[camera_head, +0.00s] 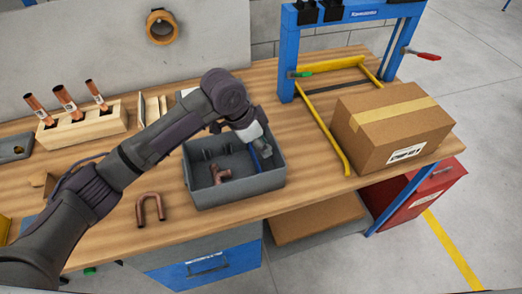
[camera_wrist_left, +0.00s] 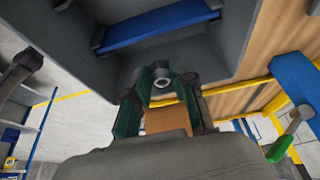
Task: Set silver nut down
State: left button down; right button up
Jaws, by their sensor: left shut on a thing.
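A small silver nut (camera_wrist_left: 162,77) shows between the green-padded fingertips of my left gripper (camera_wrist_left: 163,88) in the left wrist view. The gripper is shut on the nut. In the head view my left gripper (camera_head: 258,146) is over the right part of a grey bin (camera_head: 236,190), pointing down; the nut cannot be made out there. The bin's grey wall (camera_wrist_left: 238,45) also shows in the left wrist view. My right gripper is not in view.
A copper fitting (camera_head: 220,174) lies in the bin. A bent copper tube (camera_head: 150,208) lies left of it on the wooden bench. A wooden block (camera_head: 85,127) holds several copper tubes. A cardboard box (camera_head: 392,125) and a blue press frame (camera_head: 287,55) stand to the right.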

pick_arm(q)
jog(key=shift+w+f, duration=0.15)
jog(key=shift+f, duration=0.35)
notch_tip(320, 180, down, 2)
jog(key=shift+a+f+p, duration=0.1)
jog(key=shift+f+p, duration=0.1)
jog(key=shift+p, duration=0.45)
jog(key=shift+f, duration=0.4)
jog(key=shift+f, duration=0.1)
